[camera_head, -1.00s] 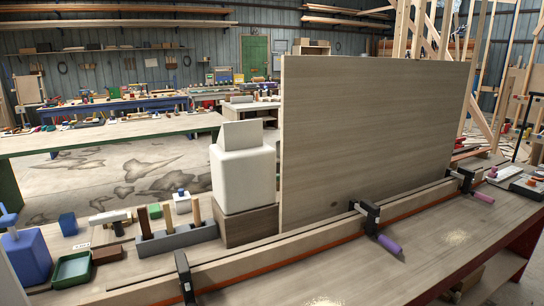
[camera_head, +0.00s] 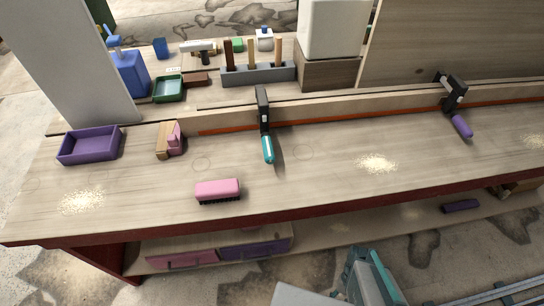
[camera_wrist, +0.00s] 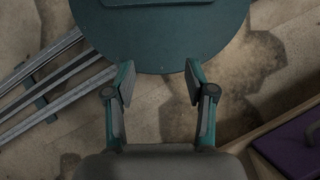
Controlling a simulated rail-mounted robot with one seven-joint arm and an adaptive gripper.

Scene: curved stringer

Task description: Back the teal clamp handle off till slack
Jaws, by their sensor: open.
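The teal clamp handle (camera_head: 268,149) hangs toward the front of the bench from a black clamp (camera_head: 263,108). The clamp sits on the long wooden stringer (camera_head: 340,108) with the orange strip along its lower edge. My gripper is open and empty in the wrist view (camera_wrist: 158,92), its two fingers spread above the floor. Nothing is between the fingers, and the gripper is well apart from the teal handle. In the head view only part of my arm shows at the bottom, in front of the bench.
A purple-handled clamp (camera_head: 454,95) stands farther right on the stringer. A pink brush (camera_head: 218,190), a wood-and-pink block (camera_head: 170,140) and a purple tray (camera_head: 89,145) lie left of the teal handle. A sawdust pile (camera_head: 377,163) lies right of it. Drawers (camera_head: 255,249) sit below the bench.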

